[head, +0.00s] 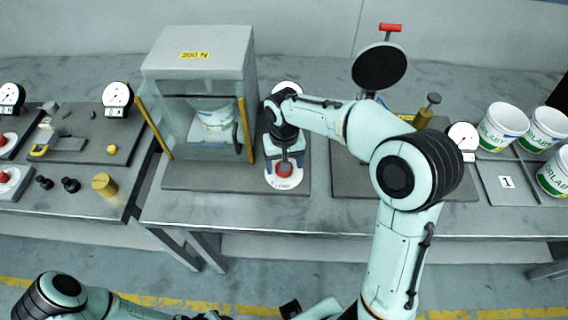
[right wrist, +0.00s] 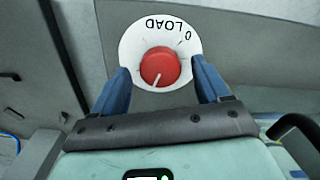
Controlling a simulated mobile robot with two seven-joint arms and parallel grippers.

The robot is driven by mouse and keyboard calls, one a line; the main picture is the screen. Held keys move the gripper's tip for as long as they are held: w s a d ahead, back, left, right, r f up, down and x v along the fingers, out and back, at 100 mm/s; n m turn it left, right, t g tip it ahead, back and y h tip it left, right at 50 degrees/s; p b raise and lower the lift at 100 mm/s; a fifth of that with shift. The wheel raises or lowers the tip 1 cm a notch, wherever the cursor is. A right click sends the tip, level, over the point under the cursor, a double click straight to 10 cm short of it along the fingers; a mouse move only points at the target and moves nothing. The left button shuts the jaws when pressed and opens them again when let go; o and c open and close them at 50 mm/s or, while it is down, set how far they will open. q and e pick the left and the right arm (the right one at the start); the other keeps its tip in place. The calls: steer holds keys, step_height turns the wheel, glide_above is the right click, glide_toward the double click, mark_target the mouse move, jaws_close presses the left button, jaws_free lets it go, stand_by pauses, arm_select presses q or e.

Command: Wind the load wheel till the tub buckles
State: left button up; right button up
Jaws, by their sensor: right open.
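The load wheel is a red knob (right wrist: 160,67) with a white pointer line, on a white dial plate (right wrist: 186,40) marked "LOAD" and "0". In the head view the red knob (head: 284,170) is right of the press box (head: 199,50). My right gripper (right wrist: 165,82) is open, with one blue finger on each side of the knob, apart from it in this picture. The white and green tub (head: 217,121) stands inside the clear-fronted box, seen through the panel; I see no clear buckling. My left arm shows at the bottom left, but its gripper is out of frame.
A round black disc with a red handle (head: 390,27) stands at the back. Several tubs (head: 503,125) stand at the right. Another bench with gauges (head: 117,96) is at the left.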

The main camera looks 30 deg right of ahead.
arm_select(q)
steer(key=shift+w+r+p, duration=0.75)
steer(key=shift+w+r, duration=0.1)
steer(key=shift+r, duration=0.25)
arm_select(e)
step_height(320, 180, up, 12)
arm_select(q)
steer(key=shift+s, duration=0.1)
